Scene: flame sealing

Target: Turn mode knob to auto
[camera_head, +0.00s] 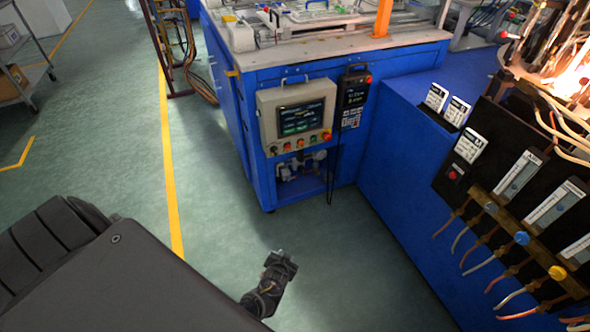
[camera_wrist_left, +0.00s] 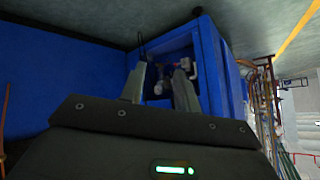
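A beige control box (camera_head: 265,110) with a dark screen (camera_head: 300,117) is mounted on the front of the blue cabinet. A row of small knobs and buttons (camera_head: 300,143) runs below the screen, with a red one at its right end. They are too small to tell which is the mode knob or where it points. My left gripper (camera_head: 281,262) is low over the floor in front of the cabinet, well apart from the box. In the left wrist view its two fingers (camera_wrist_left: 160,88) stand apart with nothing between them. My right gripper is not in view.
A black handheld unit (camera_head: 354,95) hangs right of the box, with a cable hanging down. An open recess (camera_head: 303,172) with metal parts is below. A blue bench (camera_head: 400,165) with gauges and hoses stands at the right. The green floor (camera_head: 215,200) is clear at left.

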